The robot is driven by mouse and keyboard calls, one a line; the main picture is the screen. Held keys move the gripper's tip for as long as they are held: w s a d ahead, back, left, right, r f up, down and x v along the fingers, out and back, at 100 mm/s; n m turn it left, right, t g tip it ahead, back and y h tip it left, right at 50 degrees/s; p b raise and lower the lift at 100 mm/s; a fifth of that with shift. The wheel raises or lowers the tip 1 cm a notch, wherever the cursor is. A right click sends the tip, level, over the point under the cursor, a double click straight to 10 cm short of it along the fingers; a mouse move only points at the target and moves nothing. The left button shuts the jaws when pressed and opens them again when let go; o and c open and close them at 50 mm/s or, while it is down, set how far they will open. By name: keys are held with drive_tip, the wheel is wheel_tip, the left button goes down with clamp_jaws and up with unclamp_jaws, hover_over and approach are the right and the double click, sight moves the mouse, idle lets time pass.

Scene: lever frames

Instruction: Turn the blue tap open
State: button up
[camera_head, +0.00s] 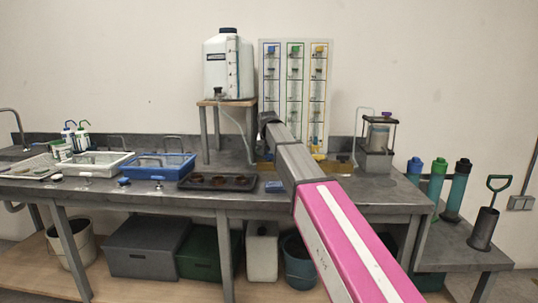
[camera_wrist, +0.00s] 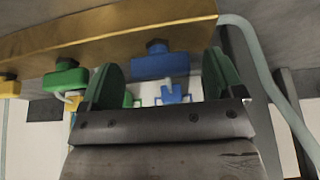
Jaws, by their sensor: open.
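The blue tap (camera_wrist: 160,64) shows in the wrist view, with a wide blue handle on a dark stem at the edge of a brass-coloured ledge (camera_wrist: 90,45). My gripper (camera_wrist: 163,76) is open, its two dark green fingers on either side of the blue handle. There are gaps between handle and fingers, and I cannot tell if either touches it. A smaller blue fitting (camera_wrist: 172,95) shows beyond the handle. In the head view my arm hides the blue tap and most of my gripper, below the panel with blue, green and yellow columns (camera_head: 295,90).
A green tap (camera_wrist: 66,79) sits close beside one finger, and a yellow tap (camera_wrist: 9,87) lies further left. A pale hose (camera_wrist: 268,75) runs past the other finger. A white tank (camera_head: 228,65) stands on a stand left of the panel. A blue tray (camera_head: 160,166) is further left.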

drive_tip(key=c, duration=0.9)
drive_tip(key=shift+n, duration=0.3)
drive_tip(key=n+y, duration=0.1)
drive_tip(key=n, duration=0.2)
drive_tip(key=shift+d+n+y, duration=0.15)
drive_tip(key=shift+n+y, duration=0.15)
drive_tip(key=shift+y, duration=0.1)
drive_tip(key=n, duration=0.2)
drive_tip(key=n+g+y, duration=0.1)
drive_tip(key=n, duration=0.1)
drive_tip(key=shift+w+d+n, duration=0.1)
drive_tip(key=shift+w+n, duration=0.05)
drive_tip(key=shift+n, duration=0.15)
drive_tip(key=n, duration=0.2)
drive_tip(key=n+g+y, duration=0.1)
drive_tip(key=n, duration=0.1)
drive_tip(key=shift+w+n+y, duration=0.1)
drive_tip(key=shift+n+y, duration=0.2)
drive_tip(key=shift+w+d+n+g, duration=0.1)
drive_tip(key=shift+n+g, duration=1)
drive_tip(key=shift+n, duration=1.1)
